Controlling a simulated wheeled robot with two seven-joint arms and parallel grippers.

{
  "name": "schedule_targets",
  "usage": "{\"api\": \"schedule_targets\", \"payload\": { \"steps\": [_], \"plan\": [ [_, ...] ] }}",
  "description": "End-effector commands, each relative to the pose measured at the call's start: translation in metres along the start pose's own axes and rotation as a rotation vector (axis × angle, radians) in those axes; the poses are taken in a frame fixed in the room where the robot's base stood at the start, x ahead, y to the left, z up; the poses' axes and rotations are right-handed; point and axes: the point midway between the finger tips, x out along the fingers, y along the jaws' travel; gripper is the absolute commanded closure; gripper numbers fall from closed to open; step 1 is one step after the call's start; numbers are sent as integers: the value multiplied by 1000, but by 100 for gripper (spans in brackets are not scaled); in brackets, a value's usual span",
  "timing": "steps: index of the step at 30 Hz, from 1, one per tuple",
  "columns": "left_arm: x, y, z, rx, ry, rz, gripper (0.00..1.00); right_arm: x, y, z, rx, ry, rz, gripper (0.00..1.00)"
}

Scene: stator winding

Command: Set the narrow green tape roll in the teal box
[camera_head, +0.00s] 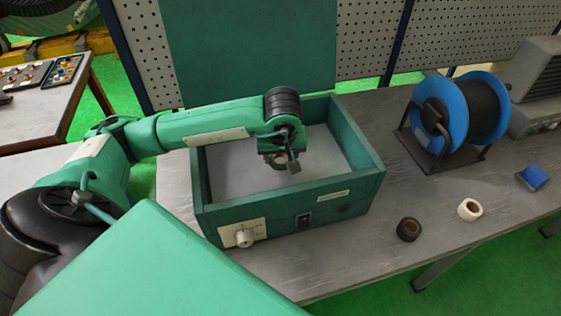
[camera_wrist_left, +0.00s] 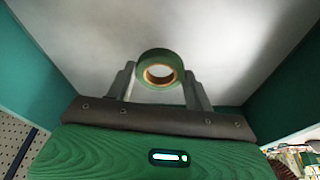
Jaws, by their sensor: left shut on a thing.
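The teal box (camera_head: 287,199) stands open on the grey bench, with a dial and a switch on its front wall. My left gripper (camera_head: 283,164) reaches over its rim and points down inside it. In the left wrist view the left gripper (camera_wrist_left: 158,88) is shut on the narrow green tape roll (camera_wrist_left: 144,62), a green ring with a tan core, held at the fingertips. The pale box floor lies beyond the roll. Whether the roll touches the floor I cannot tell. In the head view the gripper mostly hides the roll. My right gripper is not in view.
A blue cable reel (camera_head: 434,117) and a small blue block (camera_head: 533,177) are further right. A perforated panel stands behind. The box floor around the gripper looks clear.

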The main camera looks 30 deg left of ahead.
Motion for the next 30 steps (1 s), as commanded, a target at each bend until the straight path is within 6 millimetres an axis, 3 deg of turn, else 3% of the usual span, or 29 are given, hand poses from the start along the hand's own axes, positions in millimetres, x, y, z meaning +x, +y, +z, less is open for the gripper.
{"api": "schedule_targets", "payload": {
  "steps": [7, 19, 20, 22, 30],
  "plan": [
    [29, 0, 9, 0, -3, -2, 69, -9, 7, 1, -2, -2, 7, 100],
    [36, 0, 10, 1, -1, -1, 69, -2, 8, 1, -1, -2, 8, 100],
    [34, 0, 10, 1, -1, -1, 41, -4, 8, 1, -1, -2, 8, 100],
    [34, 0, 10, 1, -1, -1, 28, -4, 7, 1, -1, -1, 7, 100],
    [34, 0, 10, 1, -1, -1, 25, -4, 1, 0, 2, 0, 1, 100]
  ]
}}
